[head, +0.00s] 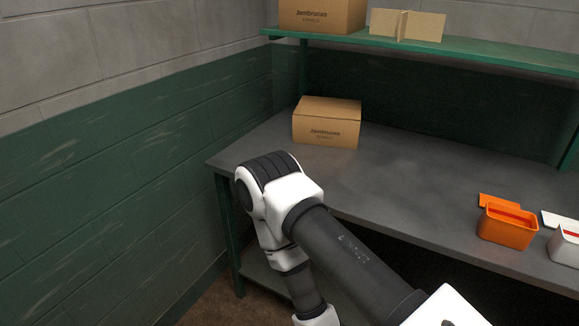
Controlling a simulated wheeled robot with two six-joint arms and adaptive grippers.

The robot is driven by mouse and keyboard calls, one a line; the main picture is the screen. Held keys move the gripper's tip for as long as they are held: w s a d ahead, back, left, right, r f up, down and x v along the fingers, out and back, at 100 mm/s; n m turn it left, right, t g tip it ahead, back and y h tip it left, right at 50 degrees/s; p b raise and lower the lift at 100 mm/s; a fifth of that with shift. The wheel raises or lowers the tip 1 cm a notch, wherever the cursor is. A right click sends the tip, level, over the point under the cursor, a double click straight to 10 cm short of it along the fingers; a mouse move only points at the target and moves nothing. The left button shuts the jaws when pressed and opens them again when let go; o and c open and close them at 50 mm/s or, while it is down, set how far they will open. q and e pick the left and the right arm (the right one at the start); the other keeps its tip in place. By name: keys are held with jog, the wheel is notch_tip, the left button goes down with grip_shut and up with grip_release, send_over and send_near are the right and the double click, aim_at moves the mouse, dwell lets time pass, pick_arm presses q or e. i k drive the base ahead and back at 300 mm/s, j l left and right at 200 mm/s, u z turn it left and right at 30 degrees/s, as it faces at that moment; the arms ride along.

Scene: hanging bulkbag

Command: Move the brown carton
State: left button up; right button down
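One brown carton (326,123) with dark printing on its front sits upright and closed on the grey bench top (410,185), near its left end. A second brown carton (322,15) with similar printing stands on the green shelf above, cut off by the top of the picture. I cannot tell which of the two the task means. One of my arms crosses the lower middle in front of the bench, apart from the cartons in the picture. Its lower end leaves at the bottom edge, so its gripper is hidden. My other gripper does not show either.
A tan cardboard divider (407,25) stands on the green shelf (480,55). An orange open container (507,226) and a white one (566,245) stand at the bench's right. A green and grey wall (120,170) closes the left side. The bench middle is clear.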

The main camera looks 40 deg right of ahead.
aim_at(314, 130)
jog(key=i+l+u, duration=0.1)
jog(key=i, duration=0.35)
jog(key=i+l+u, duration=0.1)
jog(key=i, duration=0.4)
jog(key=l, duration=0.1)
